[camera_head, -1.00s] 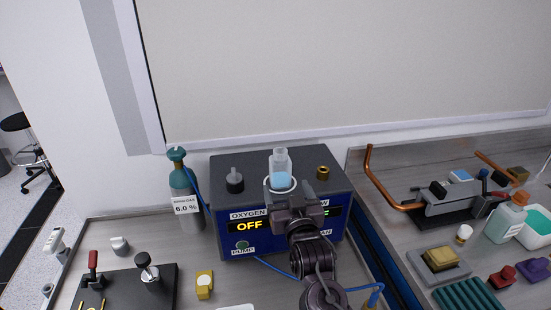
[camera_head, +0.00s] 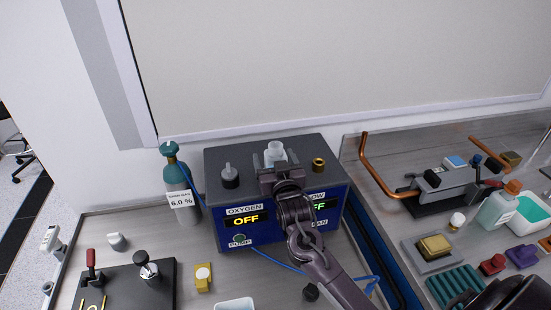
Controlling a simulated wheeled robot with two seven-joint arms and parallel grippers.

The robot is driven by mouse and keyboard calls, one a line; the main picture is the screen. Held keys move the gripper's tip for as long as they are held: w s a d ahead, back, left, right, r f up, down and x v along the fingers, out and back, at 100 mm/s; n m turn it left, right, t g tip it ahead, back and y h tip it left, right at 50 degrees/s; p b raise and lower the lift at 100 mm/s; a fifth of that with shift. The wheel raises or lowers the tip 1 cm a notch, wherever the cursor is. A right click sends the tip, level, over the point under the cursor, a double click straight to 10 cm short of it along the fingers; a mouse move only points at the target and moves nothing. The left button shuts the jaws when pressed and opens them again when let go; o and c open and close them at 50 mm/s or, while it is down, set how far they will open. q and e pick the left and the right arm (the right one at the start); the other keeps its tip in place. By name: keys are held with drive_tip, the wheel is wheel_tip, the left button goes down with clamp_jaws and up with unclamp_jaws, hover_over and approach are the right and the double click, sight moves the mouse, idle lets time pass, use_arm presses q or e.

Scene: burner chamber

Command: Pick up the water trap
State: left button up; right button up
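The water trap (camera_head: 275,152) is a clear, small bottle on top of the dark blue-fronted box (camera_head: 213,197). Only its pale upper part shows in the head view; my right gripper hides the lower part. My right gripper (camera_head: 279,168) is directly in front of the trap, its arm coming from the lower right. Its fingers are mostly hidden, so I cannot tell whether they touch or close on the trap. My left gripper is not in view.
A black-capped knob (camera_head: 230,177) and a brass fitting (camera_head: 319,163) flank the trap on the box top. A teal gas cylinder (camera_head: 180,185) stands left of the box. A copper pipe (camera_head: 363,160) rises at the right. A blue hose (camera_head: 275,262) lies in front.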

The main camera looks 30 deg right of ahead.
drive_tip(key=shift+w, duration=0.2)
drive_tip(key=c, duration=1.1)
drive_tip(key=shift+o, duration=0.2)
drive_tip(key=shift+r, duration=0.15)
use_arm(q)
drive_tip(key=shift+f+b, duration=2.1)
drive_tip(key=shift+b, duration=0.1)
use_arm(e)
wheel_tip(320, 180, up, 20)
